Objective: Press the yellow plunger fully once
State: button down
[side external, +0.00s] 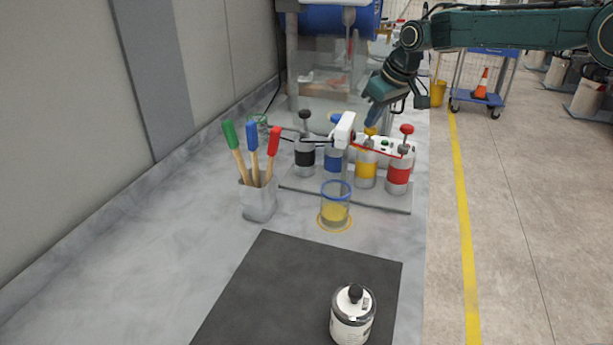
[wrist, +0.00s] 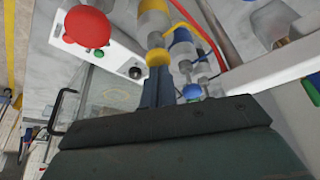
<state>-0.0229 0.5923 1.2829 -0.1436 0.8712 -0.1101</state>
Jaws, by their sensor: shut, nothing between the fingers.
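The yellow plunger (side external: 370,131) tops the pump bottle with a yellow band (side external: 366,169), third from the left in a row. In the wrist view its round yellow knob (wrist: 157,57) lies right at my fingertips. My gripper (side external: 372,116) is shut and empty, pointing down from above at the yellow plunger. Its fingers (wrist: 158,78) are together in the wrist view. I cannot tell whether they touch the knob. A clear cup with a blue rim (side external: 335,190) stands in front of the row on a yellow ring; yellow shows in its lower part.
Black (side external: 305,115), blue (side external: 336,118) and red (side external: 407,129) plungers stand close by on the same base plate (side external: 385,202). A brush holder (side external: 258,200), dark mat (side external: 290,290) and white bottle (side external: 352,318) are nearer.

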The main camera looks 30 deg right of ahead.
jog(key=shift+r, duration=1.55)
jog(key=shift+r, duration=0.1)
notch_tip(320, 180, up, 6)
jog(key=shift+f, duration=0.1)
dwell(0.5)
jog(key=shift+s, duration=0.1)
